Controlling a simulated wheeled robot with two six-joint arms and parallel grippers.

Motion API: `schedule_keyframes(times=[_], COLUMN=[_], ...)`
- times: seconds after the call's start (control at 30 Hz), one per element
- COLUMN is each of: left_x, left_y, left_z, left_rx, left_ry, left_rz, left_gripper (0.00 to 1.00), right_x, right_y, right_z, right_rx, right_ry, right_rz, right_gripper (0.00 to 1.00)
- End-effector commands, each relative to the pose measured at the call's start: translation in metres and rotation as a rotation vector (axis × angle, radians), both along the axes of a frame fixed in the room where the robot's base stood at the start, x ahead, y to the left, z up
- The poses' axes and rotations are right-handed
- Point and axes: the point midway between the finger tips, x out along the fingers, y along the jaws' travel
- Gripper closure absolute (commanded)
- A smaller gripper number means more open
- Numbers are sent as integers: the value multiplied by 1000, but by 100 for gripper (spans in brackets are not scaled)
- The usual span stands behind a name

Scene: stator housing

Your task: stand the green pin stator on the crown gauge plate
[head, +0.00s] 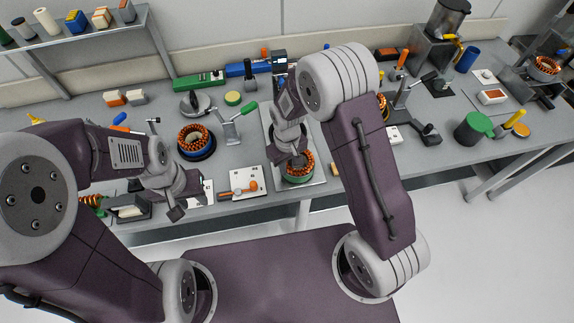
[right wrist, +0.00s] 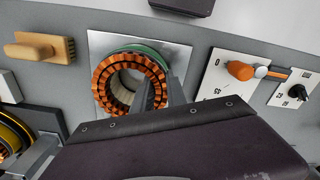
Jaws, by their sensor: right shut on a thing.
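The green pin stator (head: 299,177) has a ring of copper windings and a green base. It also shows in the right wrist view (right wrist: 130,82), over a bare metal plate (right wrist: 103,43), apparently the crown gauge plate; I cannot tell if its base touches it. The same plate shows in the head view (head: 317,178). My right gripper (head: 294,160) comes down from above and is shut on the stator's ring wall; its fingers (right wrist: 152,95) cross the ring's right side. My left gripper (head: 175,208) hangs at the left near the bench's front edge; its jaw gap is not clear.
A blue stator (head: 197,146) stands left of the plate, with a green-handled clamp (head: 234,122) between. A wooden brush (right wrist: 40,48) lies beside the plate. Tools crowd the bench's back.

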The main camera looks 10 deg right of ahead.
Motion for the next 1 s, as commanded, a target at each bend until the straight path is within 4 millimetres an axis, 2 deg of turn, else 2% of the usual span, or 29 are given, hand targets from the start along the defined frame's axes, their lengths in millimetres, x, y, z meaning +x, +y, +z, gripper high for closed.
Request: schedule_keyframes(times=[0.2,0.23,0.3,0.57,0.7,0.87,1.0], left_x=[0,0,0,0,0,0,0], left_y=[0,0,0,0,0,0,0], left_z=[-3,-2,-2,-2,0,-2,-4], left_rx=[0,0,0,0,0,0,0], left_ry=[0,0,0,0,0,0,0], left_rz=[0,0,0,0,0,0,0], left_gripper=[64,64,64,64,64,64,64], right_x=[0,0,0,0,1,2,1], right_y=[0,0,0,0,0,1,0], right_z=[-4,-4,-3,-3,5,36,72], right_rx=[0,0,0,0,1,2,2], right_ry=[-1,0,1,1,-2,-6,-7], right_rz=[0,0,0,0,0,0,0], right_gripper=[100,77,61,61,61,61,61])
